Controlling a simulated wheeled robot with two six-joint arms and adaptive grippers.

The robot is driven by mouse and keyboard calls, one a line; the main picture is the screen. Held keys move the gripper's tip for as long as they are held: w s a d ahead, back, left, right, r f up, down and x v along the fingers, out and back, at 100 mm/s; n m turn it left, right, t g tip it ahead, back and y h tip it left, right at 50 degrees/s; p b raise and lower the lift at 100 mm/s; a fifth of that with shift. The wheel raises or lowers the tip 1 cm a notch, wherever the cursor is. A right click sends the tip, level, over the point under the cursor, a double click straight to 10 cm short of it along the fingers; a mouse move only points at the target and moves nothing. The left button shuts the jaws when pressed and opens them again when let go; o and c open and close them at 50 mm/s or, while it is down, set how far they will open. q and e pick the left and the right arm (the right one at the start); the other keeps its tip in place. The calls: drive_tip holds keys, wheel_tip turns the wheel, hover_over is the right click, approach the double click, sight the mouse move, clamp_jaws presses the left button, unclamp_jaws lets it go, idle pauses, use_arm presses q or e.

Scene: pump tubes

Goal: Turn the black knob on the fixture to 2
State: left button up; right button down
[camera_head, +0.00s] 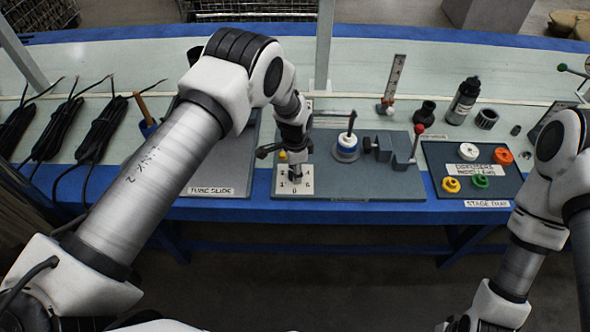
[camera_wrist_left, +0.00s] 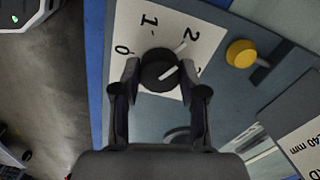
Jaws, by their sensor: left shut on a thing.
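The black knob (camera_wrist_left: 158,70) sits on a white dial plate (camera_wrist_left: 205,40) marked 0, 1 and 2 in the left wrist view. A white pointer line on the knob slants up and right, toward the 2 side; its exact reading is hard to tell. My left gripper (camera_wrist_left: 160,75) is shut on the knob, one finger on each side. In the head view my left gripper (camera_head: 295,160) points down over the dial plate (camera_head: 305,185) and largely hides the knob. My right arm shows at the right, but its fingertips are out of frame.
A yellow button (camera_wrist_left: 241,53) is beside the dial plate. On the same fixture board (camera_head: 380,190) stand a white and blue round part (camera_head: 347,147) and a red-tipped lever (camera_head: 418,130). A tray of coloured diffusers (camera_head: 455,165) lies to the right, and coiled black tubes (camera_head: 100,132) lie left.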

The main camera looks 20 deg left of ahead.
use_arm(q)
drive_tip(key=o, duration=1.1)
drive_tip(key=shift+o, duration=0.2)
wheel_tip(320, 180, up, 12)
